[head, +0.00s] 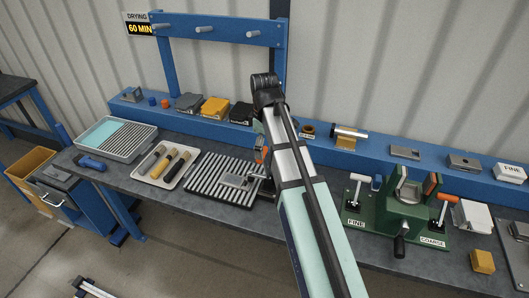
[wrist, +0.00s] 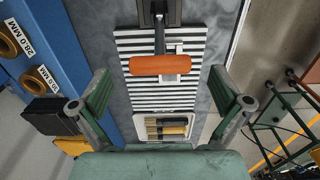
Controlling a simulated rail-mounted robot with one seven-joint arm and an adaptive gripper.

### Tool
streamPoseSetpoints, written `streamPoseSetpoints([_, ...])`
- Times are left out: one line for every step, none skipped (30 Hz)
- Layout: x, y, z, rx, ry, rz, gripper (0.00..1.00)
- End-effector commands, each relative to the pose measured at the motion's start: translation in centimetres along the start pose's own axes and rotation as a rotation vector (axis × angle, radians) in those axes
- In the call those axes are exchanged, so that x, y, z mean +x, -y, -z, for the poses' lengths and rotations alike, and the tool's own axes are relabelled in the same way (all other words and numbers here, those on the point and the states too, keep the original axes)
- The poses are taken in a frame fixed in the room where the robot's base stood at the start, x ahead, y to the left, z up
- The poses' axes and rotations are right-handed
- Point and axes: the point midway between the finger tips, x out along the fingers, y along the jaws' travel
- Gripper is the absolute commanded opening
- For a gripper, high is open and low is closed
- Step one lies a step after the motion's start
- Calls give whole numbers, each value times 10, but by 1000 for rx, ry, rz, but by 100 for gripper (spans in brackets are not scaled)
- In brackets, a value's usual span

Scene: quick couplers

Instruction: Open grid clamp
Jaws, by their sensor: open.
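The grid clamp has an orange handle (wrist: 160,64) on a dark lever (wrist: 159,35). In the wrist view it reaches from the dark base at the top over the striped grid (wrist: 131,99). A small grey metal plate (head: 235,181) lies on the grid beside the clamp. The orange handle also shows in the head view (head: 260,155), beside my arm. My gripper (wrist: 160,86) is open and empty, with one green-padded finger on each side of the handle and clear space to both. In the head view my arm hides most of the gripper.
A tray with brushes (head: 167,165) and a light blue tray (head: 117,138) stand left of the grid. A green fixture (head: 400,215) with orange and white handles is on the right. The blue shelf (head: 330,150) behind carries blocks and rings.

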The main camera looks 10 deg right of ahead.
Motion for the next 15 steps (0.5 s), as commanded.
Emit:
streamPoseSetpoints([6,2,-1,0,1,2,100])
streamPoseSetpoints([11,2,-1,0,1,2,100])
streamPoseSetpoints([16,1,-1,0,1,2,100])
streamPoseSetpoints([19,1,-1,0,1,2,100])
streamPoseSetpoints([22,1,0,0,1,1,100])
streamPoseSetpoints([26,1,0,0,1,1,100])
streamPoseSetpoints([29,1,0,0,1,1,100])
streamPoseSetpoints([31,1,0,0,1,1,100])
streamPoseSetpoints([34,1,0,0,1,1,100])
streamPoseSetpoints([35,1,0,0,0,1,100])
streamPoseSetpoints([37,0,0,0,0,0,100])
streamPoseSetpoints([38,0,0,0,0,0,100])
streamPoseSetpoints([39,0,0,0,0,0,100])
streamPoseSetpoints([40,0,0,0,0,0,100])
streamPoseSetpoints([40,0,0,0,0,-1,100])
